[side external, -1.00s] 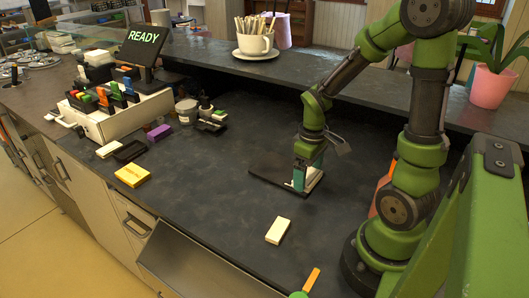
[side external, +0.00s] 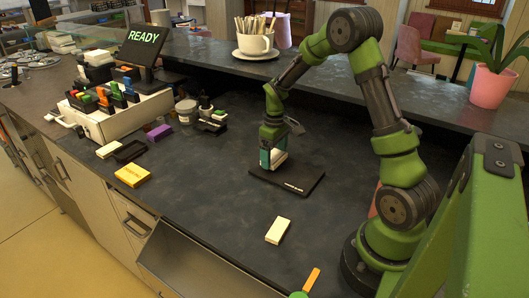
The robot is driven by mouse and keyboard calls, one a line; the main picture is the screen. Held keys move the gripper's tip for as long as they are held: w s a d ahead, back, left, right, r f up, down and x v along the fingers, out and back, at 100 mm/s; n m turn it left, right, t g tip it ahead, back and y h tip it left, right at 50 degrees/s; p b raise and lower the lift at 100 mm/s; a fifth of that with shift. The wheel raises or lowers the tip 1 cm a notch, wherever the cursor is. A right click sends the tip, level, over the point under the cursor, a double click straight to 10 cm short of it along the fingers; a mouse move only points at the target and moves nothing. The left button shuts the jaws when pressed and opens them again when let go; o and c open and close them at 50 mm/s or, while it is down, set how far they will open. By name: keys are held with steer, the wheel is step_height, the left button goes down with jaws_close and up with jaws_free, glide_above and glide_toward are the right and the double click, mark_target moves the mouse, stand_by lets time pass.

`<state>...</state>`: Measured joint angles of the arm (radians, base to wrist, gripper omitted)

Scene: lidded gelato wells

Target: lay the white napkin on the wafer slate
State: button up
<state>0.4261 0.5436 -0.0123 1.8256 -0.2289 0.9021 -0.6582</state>
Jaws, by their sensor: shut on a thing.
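The wafer slate (side external: 312,182) is a dark flat board lying on the counter, with a small pale marking near its front edge. My gripper (side external: 272,163) has teal fingers and points down over the slate's back left part. It is shut on a white piece (side external: 281,157), which looks like the white napkin and is partly hidden by the fingers. I cannot tell whether the napkin touches the slate or is just above it. The front and right of the slate are bare.
A cream block (side external: 278,230) lies in front of the slate. A yellow box (side external: 132,175), a purple block (side external: 158,132) and a dark tray (side external: 130,151) lie at left. A raised ledge (side external: 340,82) with a cup (side external: 254,45) runs behind. The counter left of the slate is clear.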

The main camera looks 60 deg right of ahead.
mark_target(274, 156)
steer(key=shift+f, duration=0.8)
steer(key=o, duration=0.8)
steer(key=shift+f, duration=0.15)
step_height(274, 156, up, 12)
steer(key=s+a+r+m+t, duration=0.2)
steer(key=s+a+r+t, duration=0.25)
steer(key=a+r, duration=0.6)
steer(key=s+a+t, duration=0.1)
steer(key=s+a, duration=0.2)
steer(key=s+a+m+y, duration=0.1)
steer(key=s+a, duration=0.2)
steer(key=a, duration=0.1)
steer(key=s+a+t+y, duration=0.1)
steer(key=s+a, duration=0.2)
steer(key=s, duration=0.1)
steer(key=shift+a+r+m+t, duration=0.2)
steer(key=shift+a+m+t, duration=0.05)
steer(key=shift+m+t, duration=0.15)
